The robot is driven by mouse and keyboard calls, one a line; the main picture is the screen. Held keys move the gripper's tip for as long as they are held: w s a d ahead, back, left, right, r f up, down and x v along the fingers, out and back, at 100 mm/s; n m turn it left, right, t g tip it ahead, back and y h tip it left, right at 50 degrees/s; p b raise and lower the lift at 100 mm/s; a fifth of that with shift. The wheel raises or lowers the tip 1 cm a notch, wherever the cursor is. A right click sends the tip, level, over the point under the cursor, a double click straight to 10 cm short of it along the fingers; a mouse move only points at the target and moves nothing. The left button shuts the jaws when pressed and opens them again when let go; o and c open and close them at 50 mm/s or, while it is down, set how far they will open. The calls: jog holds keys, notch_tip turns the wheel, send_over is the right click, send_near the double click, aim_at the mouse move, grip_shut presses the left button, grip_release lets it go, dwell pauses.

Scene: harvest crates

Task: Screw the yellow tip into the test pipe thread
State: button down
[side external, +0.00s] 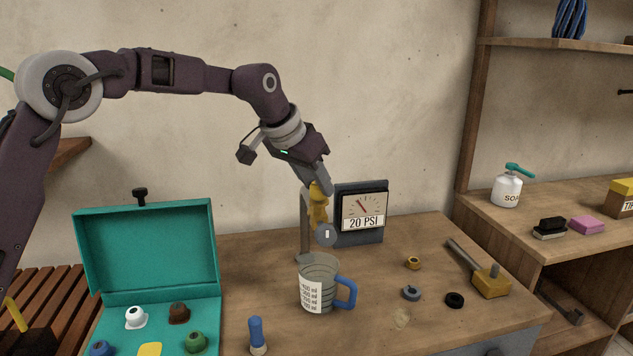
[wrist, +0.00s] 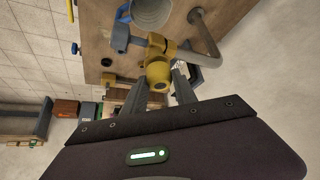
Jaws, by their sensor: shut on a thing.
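My gripper (side external: 322,186) points down and is shut on a yellow piece, taken as the yellow tip (wrist: 158,74). It shows between the two fingers in the wrist view. In the side view, yellow fittings (side external: 318,212) show just below my fingertips, and I cannot tell where the tip ends and the fitting below begins. The grey test pipe (side external: 303,228) rises from the bench and bends toward these fittings; it also shows in the wrist view (wrist: 208,38). The pipe thread is hidden, so I cannot tell how far the tip sits in it.
A gauge reading 20 PSI (side external: 374,238) stands behind the pipe. A measuring jug (side external: 326,270) with a blue handle stands below. An open teal case (side external: 146,252) holds coloured pieces at left. Small rings and a yellow-headed tool (side external: 490,282) lie at right.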

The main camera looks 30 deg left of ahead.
jog(key=shift+a+m+h, duration=0.15)
jog(key=shift+m+h, duration=0.15)
jog(key=shift+m, duration=0.5)
jog(key=shift+w+m+g+h, duration=0.1)
jog(key=shift+m+g+h, duration=0.3)
jog(key=shift+m+h, duration=0.65)
jog(key=shift+m, duration=0.75)
jog(key=shift+w+a+m+g+h, duration=0.1)
jog(key=shift+m+g+h, duration=0.6)
jog(key=shift+m, duration=1)
jog(key=shift+f+g, duration=0.1)
jog(key=shift+g, duration=0.2)
